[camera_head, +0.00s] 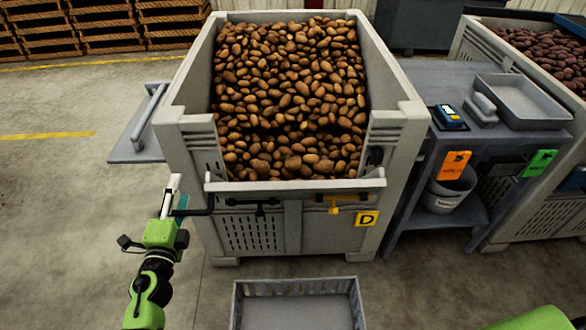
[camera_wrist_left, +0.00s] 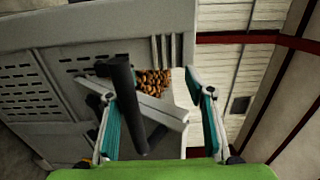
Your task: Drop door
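The large grey bin (camera_head: 180,110) is heaped with brown potatoes (camera_head: 290,90). The drop door's pale rail (camera_head: 300,187) runs across the bottom of the bin's front opening, where potatoes show. A black bar handle (camera_head: 208,203) is at the rail's left end, and a yellow latch (camera_head: 334,207) hangs right of its middle. My left gripper (camera_head: 176,196) is at the handle's left end. In the left wrist view my left gripper (camera_wrist_left: 160,115) has its teal-padded fingers apart, with the black bar (camera_wrist_left: 127,95) between them, nearer the left finger. My right gripper is out of view.
A grey slatted crate (camera_head: 240,300) stands on the floor before the bin. A side table (camera_head: 440,80) with a tray and devices stands close on the right, beside another potato bin (camera_head: 478,40). A grey side shelf (camera_head: 135,140) juts left. Floor further left is clear.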

